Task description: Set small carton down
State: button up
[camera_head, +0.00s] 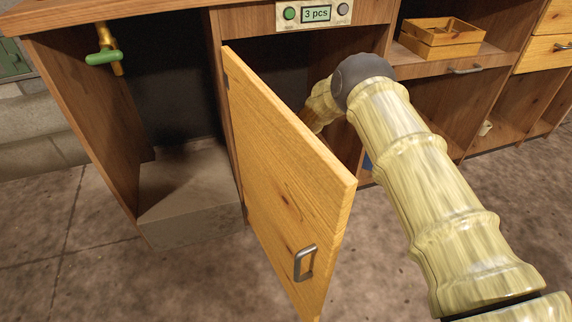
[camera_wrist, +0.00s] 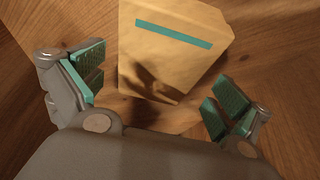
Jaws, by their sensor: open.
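The small carton (camera_wrist: 168,62) shows in the wrist view as a tan box with a teal stripe across it. It rests on a brown wooden surface (camera_wrist: 283,45). My gripper (camera_wrist: 155,98) is open, with its teal-padded fingers apart on the left and right of the carton's near part. I see gaps between both fingers and the carton. In the head view my arm reaches into the cabinet behind the open door, and the gripper and carton are hidden there.
The wooden cabinet door (camera_head: 285,175) with a grey handle stands open to the left of my arm. A display panel (camera_head: 315,14) reads "3 pcs" above the opening. A wooden crate (camera_head: 440,50) sits on the shelf at right. A green-handled tap (camera_head: 103,57) is at left.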

jog(key=p+v, duration=0.3)
jog(key=v, duration=0.5)
jog(key=shift+r, duration=0.25)
jog(key=shift+s, duration=0.1)
jog(key=s+d+f+m+g, duration=0.1)
jog(key=s+d+f, duration=0.35)
jog(key=s, duration=0.55)
jog(key=s+d+f+g, duration=0.1)
jog(key=s+d+f, duration=0.3)
jog(key=s, duration=0.5)
jog(key=s+d+f+m, duration=0.1)
jog(key=s+d+f, duration=0.2)
jog(key=s+f, duration=0.5)
jog(key=s+d+r, duration=0.2)
jog(key=s+d, duration=0.1)
jog(key=s, duration=0.9)
jog(key=s+d+r+m+g+h, duration=0.1)
jog(key=s+d+r, duration=0.1)
jog(key=s, duration=1)
jog(key=s+d+r+m+g, duration=0.1)
jog(key=s+d+r, duration=0.2)
jog(key=s, duration=0.8)
jog(key=shift+s+d, duration=0.4)
jog(key=shift+d, duration=0.45)
